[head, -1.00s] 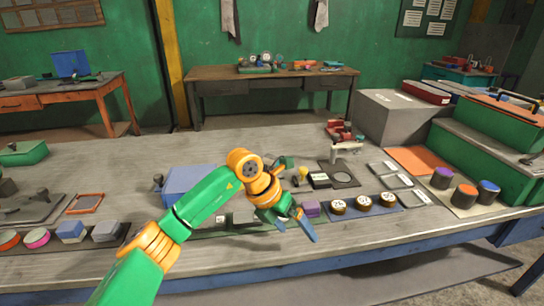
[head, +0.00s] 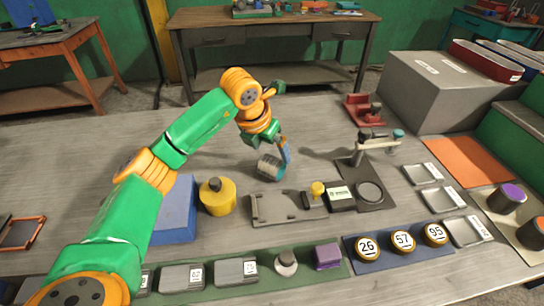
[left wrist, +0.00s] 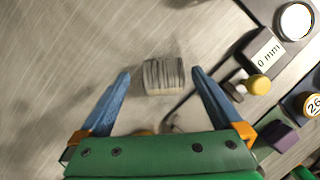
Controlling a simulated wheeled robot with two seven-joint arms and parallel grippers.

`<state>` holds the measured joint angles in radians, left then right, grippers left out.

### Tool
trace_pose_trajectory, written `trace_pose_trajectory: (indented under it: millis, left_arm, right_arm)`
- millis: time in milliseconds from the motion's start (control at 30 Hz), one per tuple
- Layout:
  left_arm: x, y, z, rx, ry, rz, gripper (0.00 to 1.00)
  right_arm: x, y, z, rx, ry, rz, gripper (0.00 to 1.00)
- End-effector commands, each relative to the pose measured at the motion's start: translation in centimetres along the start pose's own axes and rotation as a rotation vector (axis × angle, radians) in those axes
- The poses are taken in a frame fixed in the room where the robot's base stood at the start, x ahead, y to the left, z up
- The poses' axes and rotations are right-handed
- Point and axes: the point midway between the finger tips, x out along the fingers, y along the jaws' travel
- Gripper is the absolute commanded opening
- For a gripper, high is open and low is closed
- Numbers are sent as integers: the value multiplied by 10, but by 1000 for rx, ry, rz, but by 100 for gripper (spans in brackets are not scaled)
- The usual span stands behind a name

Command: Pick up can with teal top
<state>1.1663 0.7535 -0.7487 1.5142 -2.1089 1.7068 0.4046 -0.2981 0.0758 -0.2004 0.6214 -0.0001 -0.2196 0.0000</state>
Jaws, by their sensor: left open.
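A short ribbed grey can (head: 268,168) lies on its side on the bench, with a teal tint at its right end in the head view. My left gripper (head: 284,146) is just above and behind it, pointing down. In the left wrist view the ribbed can (left wrist: 164,78) sits between and slightly beyond the tips of my left gripper (left wrist: 161,71), whose blue fingers are wide apart and empty. Its end face is not clear there. My right gripper is not in view.
A yellow weight (head: 217,196) and blue box (head: 174,212) stand left of the can. A grey fixture plate (head: 285,208) lies in front, and a gauge stand (head: 362,160) is to the right. Cans with purple (head: 508,198) and orange tops are far right.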

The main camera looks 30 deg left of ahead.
Motion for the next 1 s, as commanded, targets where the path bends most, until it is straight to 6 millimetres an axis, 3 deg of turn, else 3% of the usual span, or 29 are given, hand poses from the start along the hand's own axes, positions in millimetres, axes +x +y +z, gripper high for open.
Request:
trace_pose_trajectory:
  millis: [133, 267, 500, 833, 900, 1000]
  left_arm:
    - [25, -2, -13, 1, 7, -2, 100]
    - [46, -2, -13, -2, 2, -2, 100]
    - [51, -2, -13, 1, 0, -1, 100]
    - [51, -2, -13, 0, -1, -1, 11]
    - [50, -2, -12, 0, -1, -1, 0]
    - [50, -2, -12, 0, -1, -1, 0]
  right_arm:
    - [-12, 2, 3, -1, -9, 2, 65]
    - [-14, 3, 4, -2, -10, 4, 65]
    - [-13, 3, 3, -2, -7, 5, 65]
    - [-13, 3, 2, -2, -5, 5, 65]
    - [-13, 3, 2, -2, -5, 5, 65]
    - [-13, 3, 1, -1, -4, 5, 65]
